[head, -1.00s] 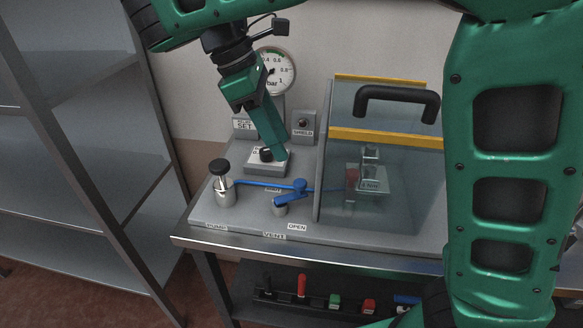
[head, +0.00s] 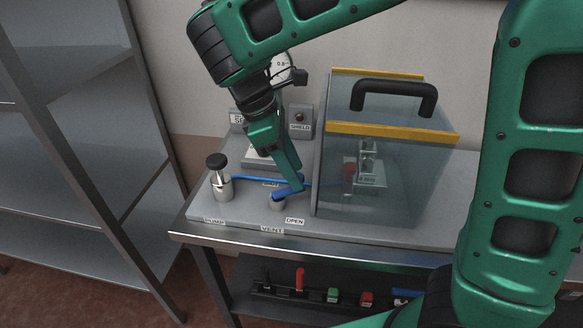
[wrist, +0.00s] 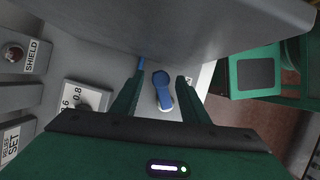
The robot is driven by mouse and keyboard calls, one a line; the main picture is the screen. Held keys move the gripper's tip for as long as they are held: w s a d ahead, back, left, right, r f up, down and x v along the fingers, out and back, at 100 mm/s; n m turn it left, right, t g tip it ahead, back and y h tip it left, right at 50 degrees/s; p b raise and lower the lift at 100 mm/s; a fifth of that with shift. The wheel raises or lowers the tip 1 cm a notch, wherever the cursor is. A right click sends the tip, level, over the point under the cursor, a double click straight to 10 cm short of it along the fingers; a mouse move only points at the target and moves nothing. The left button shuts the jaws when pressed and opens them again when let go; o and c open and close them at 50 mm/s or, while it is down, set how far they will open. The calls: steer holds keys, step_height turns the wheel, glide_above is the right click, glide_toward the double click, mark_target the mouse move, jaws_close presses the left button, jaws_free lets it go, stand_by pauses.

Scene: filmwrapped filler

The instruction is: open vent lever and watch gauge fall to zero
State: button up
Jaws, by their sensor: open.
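The blue vent lever (head: 287,192) sits on its metal post behind the VENT label (head: 272,230), left of the OPEN label (head: 294,221). In the wrist view the lever (wrist: 161,90) lies between the two fingers of my gripper (wrist: 160,82), which are apart and show a gap on each side of it. In the head view my gripper (head: 291,186) is down at the lever, its fingers partly hiding it. The gauge (head: 283,67) on the wall side is mostly hidden by my arm; its needle cannot be read.
A clear shield box (head: 385,180) with a black handle (head: 395,92) stands just right of the lever. The pump (head: 220,178) with a black knob stands to the left, joined by a blue hose. A metal shelf rack (head: 90,150) is at far left.

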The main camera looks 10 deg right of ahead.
steer(key=shift+d+f, duration=0.1)
steer(key=shift+f, duration=0.15)
steer(key=c, duration=1)
steer(key=shift+s+m, duration=0.15)
steer(key=shift+m, duration=0.35)
jaws_close()
jaws_free()
steer(key=shift+s+d+m+g, duration=0.1)
steer(key=shift+s+m+g, duration=0.3)
steer(key=shift+m+g, duration=0.55)
steer(key=shift+s+m+y, duration=0.25)
steer(key=shift+m+y, duration=0.05)
steer(key=shift+m, duration=0.55)
steer(key=shift+s+m+y, duration=0.25)
steer(key=shift+m+y, duration=0.05)
steer(key=shift+m, duration=0.5)
jaws_close()
steer(key=shift+g, duration=0.25)
